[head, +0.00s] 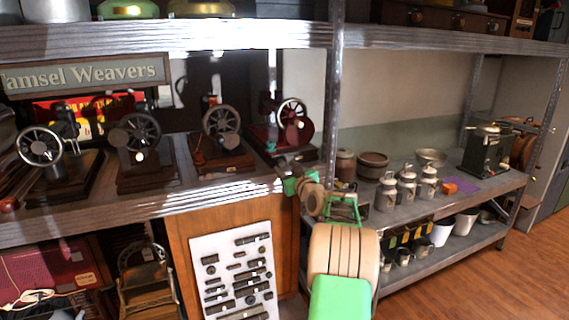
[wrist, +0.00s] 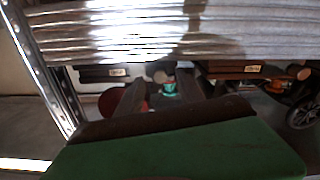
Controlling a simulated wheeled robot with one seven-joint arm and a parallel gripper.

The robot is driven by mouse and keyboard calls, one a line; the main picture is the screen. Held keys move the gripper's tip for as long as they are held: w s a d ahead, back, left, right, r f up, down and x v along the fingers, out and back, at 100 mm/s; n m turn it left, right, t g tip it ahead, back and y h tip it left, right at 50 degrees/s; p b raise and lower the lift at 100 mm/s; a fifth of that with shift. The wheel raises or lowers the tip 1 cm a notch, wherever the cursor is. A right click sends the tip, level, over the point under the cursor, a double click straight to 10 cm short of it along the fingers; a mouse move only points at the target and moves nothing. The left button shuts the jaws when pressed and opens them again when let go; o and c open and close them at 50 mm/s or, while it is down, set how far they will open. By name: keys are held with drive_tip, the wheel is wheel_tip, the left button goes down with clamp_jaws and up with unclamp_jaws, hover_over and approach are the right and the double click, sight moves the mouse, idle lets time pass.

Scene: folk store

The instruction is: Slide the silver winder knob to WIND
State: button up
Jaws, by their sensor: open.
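Several dark hand-wheel machines stand on wooden bases along the left shelf. The rightmost one, with a red body and a light-rimmed wheel (head: 293,112), is closest to my gripper (head: 285,166). My gripper is at the shelf's front edge, just below and in front of that machine. In the wrist view my open gripper (wrist: 163,92) shows two dark fingers, with a small teal-and-red part (wrist: 168,88) seen between them. I cannot tell whether they touch it. I cannot make out the silver winder knob or the WIND marking in either view.
A metal post (head: 333,110) rises just right of my gripper. The shelf's front edge (head: 190,202) runs below the machines, and an upper shelf (head: 170,36) hangs above. Milk cans (head: 407,188) and pots stand on the right shelf. Wooden floor is open at lower right.

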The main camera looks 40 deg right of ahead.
drive_tip(key=shift+x, duration=1)
clamp_jaws()
idle(0.7)
